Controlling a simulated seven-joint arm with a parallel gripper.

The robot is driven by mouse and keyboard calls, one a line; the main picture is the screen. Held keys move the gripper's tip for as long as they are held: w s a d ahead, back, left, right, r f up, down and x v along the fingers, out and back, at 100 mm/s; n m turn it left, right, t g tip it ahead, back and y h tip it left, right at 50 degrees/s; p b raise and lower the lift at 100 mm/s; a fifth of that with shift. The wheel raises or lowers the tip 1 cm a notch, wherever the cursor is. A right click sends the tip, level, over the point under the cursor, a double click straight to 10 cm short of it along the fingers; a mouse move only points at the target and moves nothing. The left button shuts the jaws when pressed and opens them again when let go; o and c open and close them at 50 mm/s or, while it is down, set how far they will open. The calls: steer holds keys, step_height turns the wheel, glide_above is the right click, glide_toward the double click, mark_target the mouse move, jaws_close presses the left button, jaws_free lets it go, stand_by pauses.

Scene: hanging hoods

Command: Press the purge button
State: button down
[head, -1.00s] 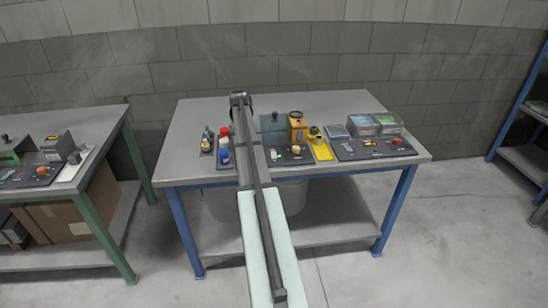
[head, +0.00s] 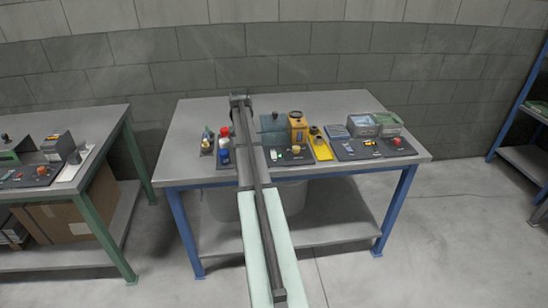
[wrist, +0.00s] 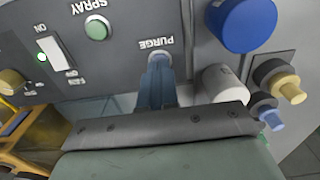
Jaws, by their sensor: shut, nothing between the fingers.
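The purge button's label, PURGE (wrist: 157,42), shows upside down on the dark grey panel (wrist: 120,75) in the wrist view. My gripper (wrist: 159,62) is shut and empty. Its fingertips are right beside the label, over the spot where the button sits. The fingers hide most of that spot, with only a pale grey edge showing around the tips. I cannot tell whether the tips touch the button or whether it is pushed in. In the head view my arm covers this part of the panel.
A green SPRAY button (wrist: 96,30) and a white switch (wrist: 55,52) with a lit green lamp are left of my fingers. A blue cap (wrist: 245,25), a white cylinder (wrist: 222,80) and small bottles (wrist: 285,88) stand close on the right. A yellow knob (wrist: 12,82) is far left.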

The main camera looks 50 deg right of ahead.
steer(key=shift+f, duration=0.75)
steer(key=shift+r, duration=3.5)
jaws_free()
steer(key=s+d+r, duration=0.4)
steer(key=d+r, duration=0.3)
steer(key=r, duration=0.2)
steer(key=s+d+r, duration=0.4)
steer(key=d+r, duration=0.4)
steer(key=r, duration=0.2)
steer(key=s+d+r, duration=0.4)
steer(key=d+r, duration=0.4)
steer(key=r, duration=0.2)
steer(key=shift+s, duration=0.25)
steer(key=shift+d, duration=0.1)
